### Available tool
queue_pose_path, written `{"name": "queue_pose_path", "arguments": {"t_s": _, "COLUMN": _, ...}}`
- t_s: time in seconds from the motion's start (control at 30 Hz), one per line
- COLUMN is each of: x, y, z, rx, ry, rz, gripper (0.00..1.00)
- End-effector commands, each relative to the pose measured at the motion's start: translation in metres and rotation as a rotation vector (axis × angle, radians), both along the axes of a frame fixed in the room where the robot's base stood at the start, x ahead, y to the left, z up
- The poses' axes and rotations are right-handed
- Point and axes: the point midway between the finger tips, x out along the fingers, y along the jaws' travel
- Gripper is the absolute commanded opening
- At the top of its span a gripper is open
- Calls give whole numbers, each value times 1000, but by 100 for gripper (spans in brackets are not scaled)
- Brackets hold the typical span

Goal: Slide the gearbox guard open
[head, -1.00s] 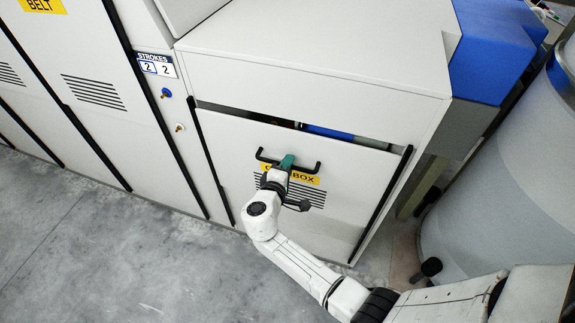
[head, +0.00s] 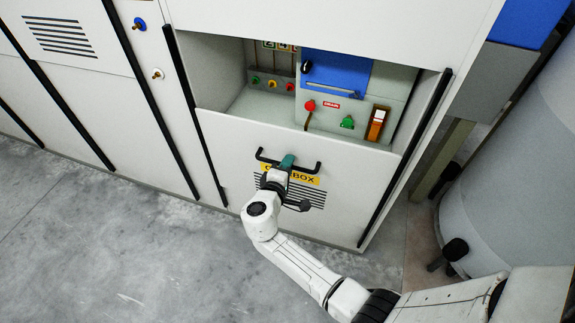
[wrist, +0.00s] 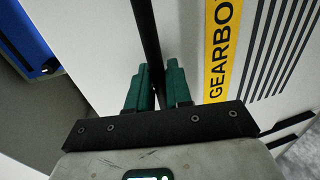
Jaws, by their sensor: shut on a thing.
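The gearbox guard (head: 230,140) is a pale panel with a yellow label and dark louvre slots. It sits low between two black side rails, with a wide opening above its top edge. Its black bar handle (head: 311,170) runs across near the top. My gripper (head: 287,161) is shut on the middle of this bar. In the wrist view, the green fingers of my gripper (wrist: 158,82) close around the black handle (wrist: 145,30), beside the yellow label (wrist: 221,45) on the guard (wrist: 190,25). The label is partly hidden by my gripper in the head view.
Inside the opening are a blue panel (head: 337,70), a red knob (head: 310,105), a green knob (head: 347,122) and an orange-brown part (head: 377,123). A large grey drum (head: 510,180) stands at the right. The concrete floor (head: 110,250) at left is clear.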

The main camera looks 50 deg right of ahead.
Motion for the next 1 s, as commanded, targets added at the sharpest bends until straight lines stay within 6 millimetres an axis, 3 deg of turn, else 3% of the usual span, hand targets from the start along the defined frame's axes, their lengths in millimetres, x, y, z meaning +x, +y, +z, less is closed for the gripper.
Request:
{"name": "queue_pose_path", "arguments": {"t_s": 0.03, "x": 0, "y": 1, "z": -25, "rx": 2, "ry": 2, "rz": 2, "gripper": 0}}
{"name": "queue_pose_path", "arguments": {"t_s": 0.5, "x": 0, "y": 1, "z": -124, "rx": 3, "ry": 3, "rz": 3, "gripper": 0}}
{"name": "queue_pose_path", "arguments": {"t_s": 0.7, "x": 0, "y": 1, "z": -145, "rx": 2, "ry": 2, "rz": 3, "gripper": 0}}
{"name": "queue_pose_path", "arguments": {"t_s": 1.0, "x": 0, "y": 1, "z": -148, "rx": 1, "ry": 2, "rz": 3, "gripper": 0}}
